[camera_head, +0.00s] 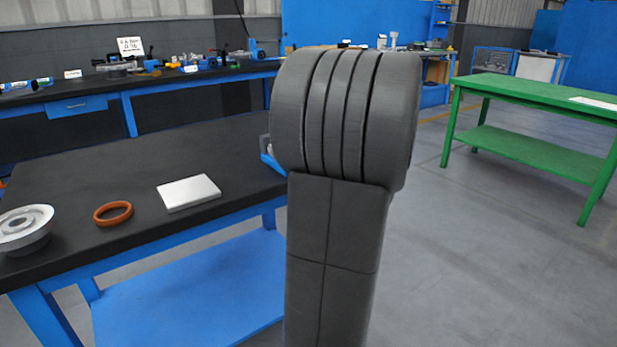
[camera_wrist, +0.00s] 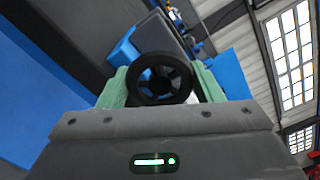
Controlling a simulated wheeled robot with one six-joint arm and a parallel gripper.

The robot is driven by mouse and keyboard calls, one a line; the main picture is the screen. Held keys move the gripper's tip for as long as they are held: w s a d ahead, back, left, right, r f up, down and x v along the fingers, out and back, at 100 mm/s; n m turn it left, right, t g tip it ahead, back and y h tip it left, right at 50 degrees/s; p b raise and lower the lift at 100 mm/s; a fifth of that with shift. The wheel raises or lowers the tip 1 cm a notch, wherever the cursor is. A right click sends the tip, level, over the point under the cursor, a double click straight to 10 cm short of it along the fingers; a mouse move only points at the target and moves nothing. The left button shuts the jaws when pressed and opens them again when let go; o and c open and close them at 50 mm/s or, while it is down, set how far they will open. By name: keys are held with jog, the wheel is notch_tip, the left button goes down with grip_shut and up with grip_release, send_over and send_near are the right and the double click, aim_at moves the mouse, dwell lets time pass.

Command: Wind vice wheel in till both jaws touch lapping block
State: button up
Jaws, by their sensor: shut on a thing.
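In the wrist view, a black vice wheel (camera_wrist: 160,92) with an open ring shape sits between the pale green fingers of my gripper (camera_wrist: 161,84). My gripper is shut on the wheel. The blue vice (camera_wrist: 124,48) shows behind the wheel, with a grey part beside it. In the head view only a small blue and grey bit of the vice (camera_head: 268,160) shows past my arm at the bench's right end. My arm hides my gripper and the wheel there. The vice jaws and anything between them cannot be made out.
On the black bench (camera_head: 120,165) lie a pale flat plate (camera_head: 188,193), an orange ring (camera_head: 113,213) and a round flanged metal part (camera_head: 24,230). A cluttered bench stands behind. A green table (camera_head: 545,98) stands at right, with clear floor before it.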

jog(key=shift+f+n+b, duration=0.15)
jog(key=shift+n+b, duration=0.85)
jog(key=shift+b, duration=0.2)
jog(key=o, duration=1)
jog(key=shift+c, duration=0.2)
jog(key=shift+s, duration=0.1)
